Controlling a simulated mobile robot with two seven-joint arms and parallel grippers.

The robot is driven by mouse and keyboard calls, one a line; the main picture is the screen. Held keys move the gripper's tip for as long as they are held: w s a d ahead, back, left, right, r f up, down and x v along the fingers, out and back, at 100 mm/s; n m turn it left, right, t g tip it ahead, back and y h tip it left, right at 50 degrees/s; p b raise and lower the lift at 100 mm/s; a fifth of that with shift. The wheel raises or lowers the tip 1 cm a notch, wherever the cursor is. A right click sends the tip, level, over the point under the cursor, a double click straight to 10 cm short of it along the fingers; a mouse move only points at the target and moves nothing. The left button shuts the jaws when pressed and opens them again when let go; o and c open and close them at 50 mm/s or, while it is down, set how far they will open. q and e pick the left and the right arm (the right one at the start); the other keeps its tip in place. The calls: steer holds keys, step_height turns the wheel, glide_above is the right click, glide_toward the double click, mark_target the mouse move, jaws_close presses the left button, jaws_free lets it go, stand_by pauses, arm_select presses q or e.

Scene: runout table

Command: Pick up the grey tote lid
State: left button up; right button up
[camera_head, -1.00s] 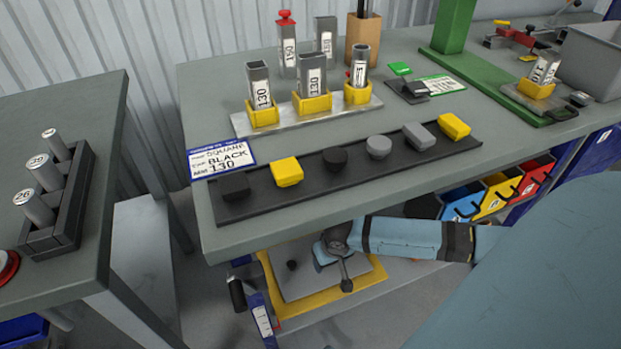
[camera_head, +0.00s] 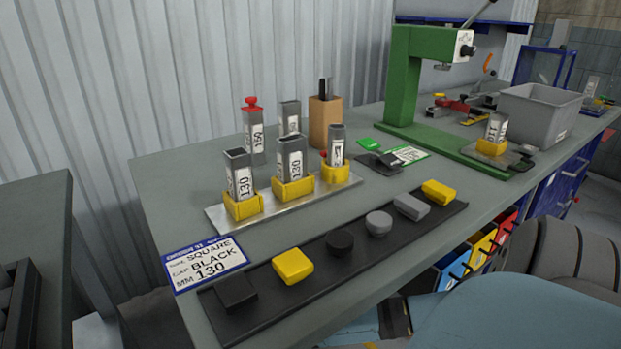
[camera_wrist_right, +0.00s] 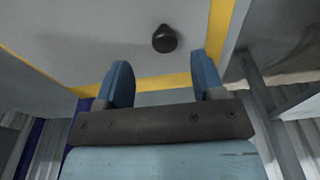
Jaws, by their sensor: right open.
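A grey plate (camera_wrist_right: 110,42) with a black round knob (camera_wrist_right: 164,38) and a yellow border (camera_wrist_right: 222,30) shows in the right wrist view; it looks like the tote lid. My right gripper (camera_wrist_right: 161,62) is open, its two blue fingers apart with nothing between them. The knob appears just beyond the fingertips, roughly centred between them; the distance cannot be told. In the head view the plate is out of sight, and the right gripper does not show. A grey open tote (camera_head: 540,112) stands at the back right of the table. My left gripper is in neither view.
The table (camera_head: 165,165) carries square tubes in yellow holders (camera_head: 293,187), a black strip with several caps (camera_head: 338,243), a label card (camera_head: 207,264) and a green press (camera_head: 405,80). Coloured bins (camera_head: 480,245) hang below its front edge.

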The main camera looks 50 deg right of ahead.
steer(key=shift+w+f, duration=0.1)
steer(key=shift+f, duration=0.35)
steer(key=f+b, duration=0.1)
steer(key=w+f+b, duration=0.1)
steer(key=f+b, duration=0.1)
steer(key=shift+a+f, duration=0.15)
steer(key=shift+f, duration=0.75)
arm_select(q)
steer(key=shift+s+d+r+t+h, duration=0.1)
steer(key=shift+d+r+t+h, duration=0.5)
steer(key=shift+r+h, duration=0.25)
arm_select(e)
steer(key=c, duration=1.1)
